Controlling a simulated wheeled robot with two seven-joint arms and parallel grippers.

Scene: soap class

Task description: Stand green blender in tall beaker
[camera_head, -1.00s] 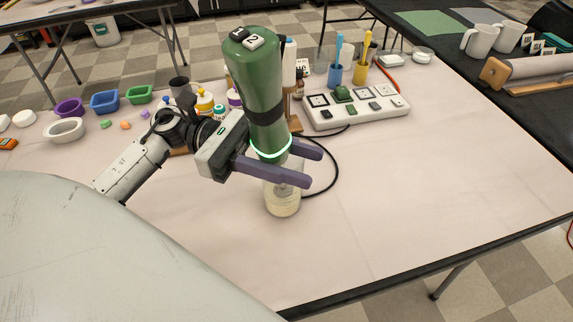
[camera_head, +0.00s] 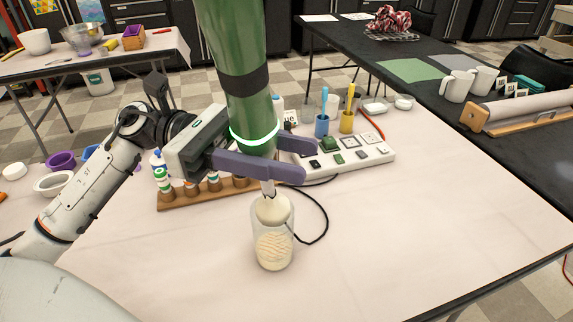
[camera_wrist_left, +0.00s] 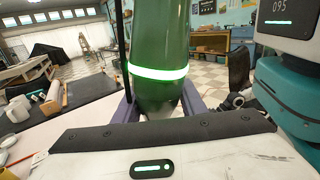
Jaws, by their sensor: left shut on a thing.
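The green blender (camera_head: 245,90) is upright, with a black band and a lit ring; its top is cut off in the head view. My left gripper (camera_head: 305,160) is shut on its lower body, just below the ring. The blender (camera_wrist_left: 158,40) also fills the middle of the left wrist view. Its thin shaft points down to the mouth of the tall beaker (camera_head: 273,245). The clear beaker stands on the table and holds cream-coloured contents. My right gripper is not in view.
A wooden rack of small bottles (camera_head: 197,196) and a white board with sockets (camera_head: 345,158) stand behind the beaker. A black cable (camera_head: 325,225) curves beside it. Blue (camera_head: 322,125) and yellow (camera_head: 347,121) cups stand farther back. The table's front right is clear.

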